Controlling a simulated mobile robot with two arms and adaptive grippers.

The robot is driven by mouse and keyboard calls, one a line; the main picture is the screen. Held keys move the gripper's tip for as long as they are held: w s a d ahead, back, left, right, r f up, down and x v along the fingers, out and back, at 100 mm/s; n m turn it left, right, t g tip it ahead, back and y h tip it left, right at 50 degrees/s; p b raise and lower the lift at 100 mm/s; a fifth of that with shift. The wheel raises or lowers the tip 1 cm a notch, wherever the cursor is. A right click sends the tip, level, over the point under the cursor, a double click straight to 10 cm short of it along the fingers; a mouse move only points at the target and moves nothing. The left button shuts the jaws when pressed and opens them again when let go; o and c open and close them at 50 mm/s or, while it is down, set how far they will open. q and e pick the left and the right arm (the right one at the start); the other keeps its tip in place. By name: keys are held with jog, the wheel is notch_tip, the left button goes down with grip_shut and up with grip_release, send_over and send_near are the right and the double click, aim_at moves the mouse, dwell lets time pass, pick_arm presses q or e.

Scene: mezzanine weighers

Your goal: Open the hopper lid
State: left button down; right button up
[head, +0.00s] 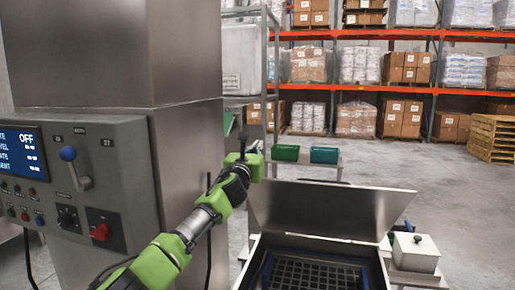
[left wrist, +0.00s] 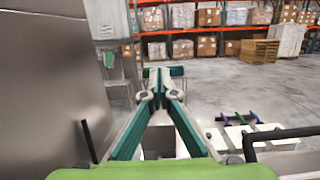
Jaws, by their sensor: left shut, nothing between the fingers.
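The hopper lid (head: 328,211) is a grey metal panel standing raised at the back of the hopper (head: 252,262), leaning back. The hopper mouth is uncovered and shows a dark grid (head: 315,272) inside. My left gripper (head: 243,140) is beyond and left of the lid, pointing up and away, apart from it. In the left wrist view its fingers (left wrist: 158,80) meet at the tips with nothing between them. My right gripper is in neither view.
A control panel (head: 75,180) with a blue-knobbed lever and a red switch stands at left. Green bins (head: 285,152) sit on a stand behind. A pale box (head: 415,252) stands right of the hopper. Pallet racks (head: 400,87) fill the back; open floor lies at right.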

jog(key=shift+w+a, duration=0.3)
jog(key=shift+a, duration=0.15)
